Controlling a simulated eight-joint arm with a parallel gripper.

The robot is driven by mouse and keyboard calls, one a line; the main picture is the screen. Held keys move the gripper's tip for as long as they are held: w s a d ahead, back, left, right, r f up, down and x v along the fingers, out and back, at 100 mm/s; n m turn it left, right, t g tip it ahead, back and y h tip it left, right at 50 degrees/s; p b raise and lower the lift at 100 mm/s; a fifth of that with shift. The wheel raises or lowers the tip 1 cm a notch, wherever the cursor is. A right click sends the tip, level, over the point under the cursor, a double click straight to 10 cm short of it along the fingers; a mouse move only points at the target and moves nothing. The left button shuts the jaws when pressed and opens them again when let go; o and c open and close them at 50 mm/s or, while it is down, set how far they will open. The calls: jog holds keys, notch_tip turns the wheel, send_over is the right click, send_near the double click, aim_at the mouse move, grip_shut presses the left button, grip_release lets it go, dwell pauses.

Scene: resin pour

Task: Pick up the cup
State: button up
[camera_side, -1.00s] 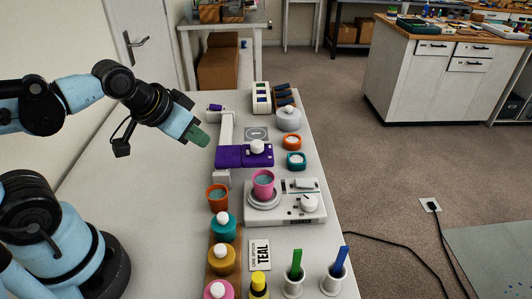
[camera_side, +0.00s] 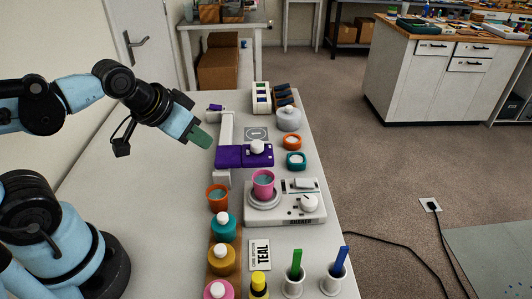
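A pink cup (camera_side: 263,185) with bluish contents stands upright on the round plate of a white device (camera_side: 298,208). My gripper (camera_side: 202,138) has green fingertips and is in the air above the table, up and to the left of both cups, touching neither. The fingers overlap from this side, so their opening does not show. Nothing held is visible at the tips.
A purple device (camera_side: 243,155) with a white knob lies between my gripper and the pink cup. Capped bottles (camera_side: 222,225) stand in a row at the front. A TEAL card (camera_side: 260,254) and holders with green and blue sticks (camera_side: 295,272) are nearby. The table's left part is clear.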

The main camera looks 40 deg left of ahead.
jog(key=o, duration=1.1)
jog(key=shift+c, duration=0.2)
jog(key=m+g+h, duration=0.3)
jog(key=m+g, duration=0.2)
jog(key=m, duration=0.6)
send_near(263, 178)
jog(key=shift+g+y, duration=0.3)
jog(key=shift+w+d+f, duration=0.1)
jog(key=shift+d+f, duration=0.55)
jog(key=shift+f, duration=0.65)
jog(key=shift+w+d+f, duration=0.1)
jog(key=shift+d+f, duration=0.55)
jog(key=shift+f, duration=0.6)
jog(key=shift+w+d+f, duration=0.1)
jog(key=shift+d+f, duration=0.55)
jog(key=shift+f, duration=0.65)
